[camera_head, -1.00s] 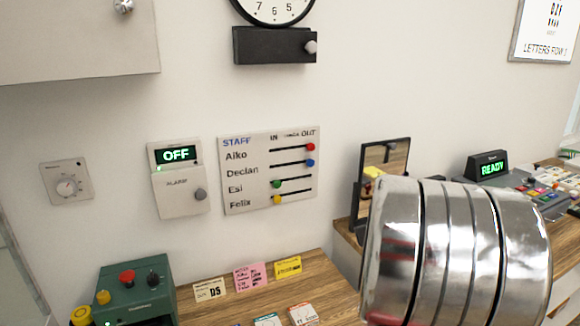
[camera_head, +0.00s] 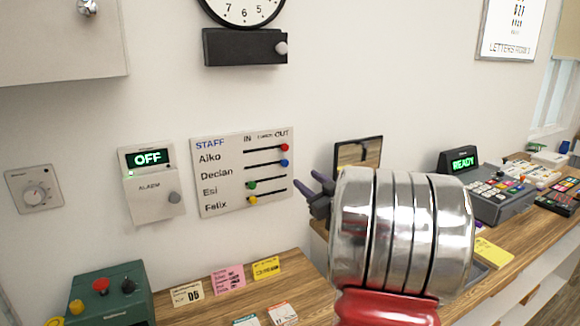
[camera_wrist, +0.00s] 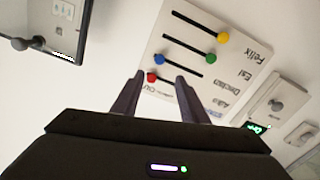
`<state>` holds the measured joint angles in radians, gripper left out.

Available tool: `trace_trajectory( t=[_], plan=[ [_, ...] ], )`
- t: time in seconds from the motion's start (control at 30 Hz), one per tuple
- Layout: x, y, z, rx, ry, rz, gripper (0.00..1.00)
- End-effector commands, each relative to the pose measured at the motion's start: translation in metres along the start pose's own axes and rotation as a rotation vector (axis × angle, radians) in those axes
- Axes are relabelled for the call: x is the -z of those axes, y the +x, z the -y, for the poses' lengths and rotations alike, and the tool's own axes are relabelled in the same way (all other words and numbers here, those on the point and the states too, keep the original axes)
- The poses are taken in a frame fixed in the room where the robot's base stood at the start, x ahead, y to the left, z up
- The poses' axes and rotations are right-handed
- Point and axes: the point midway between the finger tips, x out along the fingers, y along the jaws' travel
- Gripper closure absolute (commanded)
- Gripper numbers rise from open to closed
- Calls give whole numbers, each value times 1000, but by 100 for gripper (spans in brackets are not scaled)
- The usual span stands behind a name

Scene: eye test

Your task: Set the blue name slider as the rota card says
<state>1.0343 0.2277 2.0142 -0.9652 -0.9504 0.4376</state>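The white staff board (camera_head: 225,192) hangs on the wall with four name rows between IN and OUT. The blue slider (camera_head: 284,163), in the Declan row, is at the OUT end. My gripper (camera_head: 305,180) is just right of the board, fingers pointing towards it. In the wrist view, the blue slider (camera_wrist: 160,59) and red slider (camera_wrist: 151,77) appear near the gap between my open, empty fingers (camera_wrist: 160,76). I cannot tell whether they touch anything. Small cards, one pink (camera_head: 228,279), stand on the desk; their small writing is unreadable, so I cannot identify the rota card.
An alarm box (camera_head: 152,187) reading OFF is left of the board. A dark-framed mirror (camera_head: 358,139) is right of it. A green control box (camera_head: 112,300) stands below.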

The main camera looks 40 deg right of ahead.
Motion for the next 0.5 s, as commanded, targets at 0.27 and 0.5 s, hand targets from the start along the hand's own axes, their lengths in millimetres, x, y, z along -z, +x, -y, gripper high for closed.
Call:
trace_trajectory(
  t=[0.27, 0.5],
  plan=[
    [-1, 11, 0, -1, 0, 2, 60],
    [-1, 43, -1, -2, -1, 2, 60]
  ],
)
